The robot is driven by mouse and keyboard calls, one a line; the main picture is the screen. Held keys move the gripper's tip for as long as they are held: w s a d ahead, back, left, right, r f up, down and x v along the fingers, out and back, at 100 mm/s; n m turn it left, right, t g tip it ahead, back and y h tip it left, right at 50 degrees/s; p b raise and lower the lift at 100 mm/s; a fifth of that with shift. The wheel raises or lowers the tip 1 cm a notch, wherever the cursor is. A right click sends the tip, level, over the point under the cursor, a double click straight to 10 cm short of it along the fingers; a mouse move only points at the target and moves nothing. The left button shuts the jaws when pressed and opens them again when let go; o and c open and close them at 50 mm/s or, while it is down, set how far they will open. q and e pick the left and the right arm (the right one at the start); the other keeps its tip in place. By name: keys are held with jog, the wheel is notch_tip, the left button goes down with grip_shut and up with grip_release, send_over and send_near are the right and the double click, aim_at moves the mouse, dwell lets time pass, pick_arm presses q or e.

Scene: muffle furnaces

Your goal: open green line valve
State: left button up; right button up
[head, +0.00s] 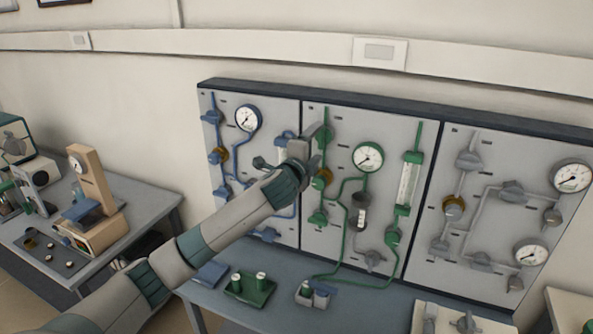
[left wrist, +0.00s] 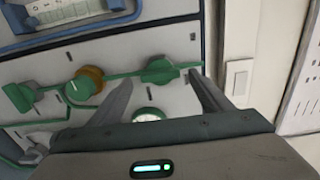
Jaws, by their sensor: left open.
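The green line runs on the middle wall panel (head: 335,235). Its top green valve (head: 325,134) is partly hidden by my left gripper (head: 303,148) in the head view. In the left wrist view the same green valve (left wrist: 158,71) lies between the spread fingertips of my left gripper (left wrist: 160,82). The fingers are open and do not visibly grip the valve; whether they touch it I cannot tell. A brass-coloured regulator (left wrist: 88,80) and another green valve (left wrist: 18,97) sit along the same pipe. My right gripper is not in view.
A blue-line panel (head: 270,115) is left of the green one, and a grey-line panel (head: 495,150) is right. A green-line gauge (head: 368,157) and flow tube (head: 408,185) stand out from the middle panel. A bench (head: 225,315) with small green items is below.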

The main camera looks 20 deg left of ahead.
pick_arm(q)
jog(key=s+b, duration=0.5)
jog(key=s, duration=1)
jog(key=shift+a, duration=0.25)
